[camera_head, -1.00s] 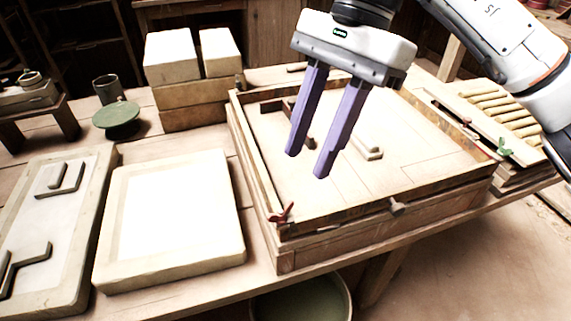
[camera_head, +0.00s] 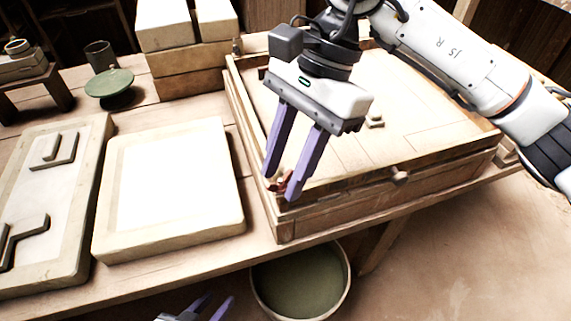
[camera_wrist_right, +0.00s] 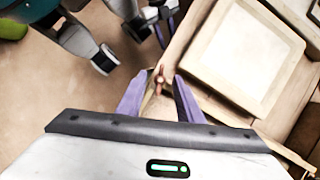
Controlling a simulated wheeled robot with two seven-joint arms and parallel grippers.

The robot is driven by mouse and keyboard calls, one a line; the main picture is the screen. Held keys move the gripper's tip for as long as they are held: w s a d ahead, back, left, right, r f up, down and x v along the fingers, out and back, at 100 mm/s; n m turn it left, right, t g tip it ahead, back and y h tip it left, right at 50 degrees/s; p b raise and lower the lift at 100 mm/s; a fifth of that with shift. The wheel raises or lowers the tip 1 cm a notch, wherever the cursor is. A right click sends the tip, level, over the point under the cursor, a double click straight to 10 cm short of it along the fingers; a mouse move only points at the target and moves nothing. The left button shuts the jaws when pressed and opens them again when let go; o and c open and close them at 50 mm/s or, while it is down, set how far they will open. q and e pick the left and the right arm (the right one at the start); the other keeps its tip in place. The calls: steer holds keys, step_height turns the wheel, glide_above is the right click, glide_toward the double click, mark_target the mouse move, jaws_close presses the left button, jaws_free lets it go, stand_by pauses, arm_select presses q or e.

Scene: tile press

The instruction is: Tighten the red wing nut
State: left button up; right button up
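The red wing nut (camera_head: 279,182) sits at the front left corner of the wooden press frame (camera_head: 345,181), partly hidden by my right gripper's fingers. My right gripper (camera_head: 278,187) points down there, its two purple fingers apart on either side of the nut. In the right wrist view the red wing nut (camera_wrist_right: 159,78) shows between the open fingertips (camera_wrist_right: 163,85); contact cannot be told. My left gripper (camera_head: 208,307) is low at the bottom edge in the head view, only its purple fingers and a bit of body showing, with a gap between them.
A framed white slab (camera_head: 172,128) lies left of the press, with a mould board (camera_head: 87,142) holding raised shapes beyond it. Stacked blocks (camera_head: 192,88) stand behind. A green-bottomed bucket (camera_head: 300,285) is below the table edge. A small pale piece (camera_head: 375,121) lies inside the press.

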steer(key=shift+c, duration=0.6)
jaws_close()
steer(key=shift+f+m+b, duration=0.2)
steer(key=shift+m+b, duration=0.2)
steer(key=shift+b, duration=0.15)
steer(key=shift+d+m+t+b, duration=0.1)
steer(key=shift+m+t+b, duration=0.4)
steer(key=shift+m+b, duration=0.45)
steer(key=shift+s+r+m+t+y+b, duration=0.15)
steer(key=shift+m+t+y+b, duration=0.25)
steer(key=shift+m, duration=0.55)
steer(key=shift+o, duration=0.6)
jaws_free()
